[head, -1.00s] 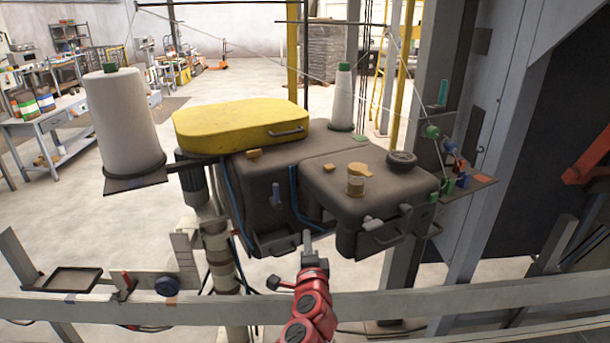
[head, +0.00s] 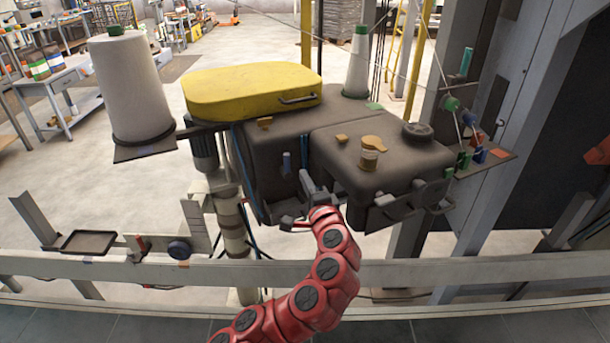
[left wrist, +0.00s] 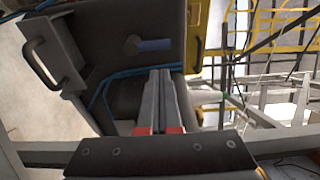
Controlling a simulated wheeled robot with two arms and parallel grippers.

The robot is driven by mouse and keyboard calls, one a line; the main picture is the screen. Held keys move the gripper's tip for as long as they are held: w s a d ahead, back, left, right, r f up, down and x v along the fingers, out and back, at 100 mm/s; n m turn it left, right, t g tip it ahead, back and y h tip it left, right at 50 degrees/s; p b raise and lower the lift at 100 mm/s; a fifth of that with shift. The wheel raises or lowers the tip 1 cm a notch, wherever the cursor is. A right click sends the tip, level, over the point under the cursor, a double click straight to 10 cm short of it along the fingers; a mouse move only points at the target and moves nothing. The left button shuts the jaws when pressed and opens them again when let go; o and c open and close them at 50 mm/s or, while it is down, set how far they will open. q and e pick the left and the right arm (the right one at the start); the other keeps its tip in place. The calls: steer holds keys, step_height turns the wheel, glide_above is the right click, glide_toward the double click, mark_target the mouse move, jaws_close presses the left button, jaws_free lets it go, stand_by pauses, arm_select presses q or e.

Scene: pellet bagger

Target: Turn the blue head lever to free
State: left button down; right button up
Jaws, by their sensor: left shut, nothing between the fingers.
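The blue head lever (head: 287,161) is a small blue handle on the front face of the dark sewing head (head: 262,150), standing roughly upright. In the left wrist view the lever (left wrist: 153,45) lies across the picture on a dark round pivot, beyond my fingertips. My left gripper (head: 306,177) is shut and empty, just right of and a little below the lever in the head view. Its two fingers (left wrist: 161,76) lie together in the left wrist view, with a visible gap to the lever. My right gripper is in neither view.
A grey rail (head: 420,279) crosses in front of the machine, below my red left arm. The right-hand dark housing (head: 385,158) stands close beside my gripper. A blue cable (left wrist: 104,88) runs near the fingers. A yellow cover (head: 250,92) and thread cones (head: 131,90) sit above.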

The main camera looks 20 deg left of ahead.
mark_target(286, 163)
arm_select(q)
steer(key=shift+p+x, duration=1.3)
steer(key=shift+x, duration=2.6)
steer(key=shift+r, duration=0.1)
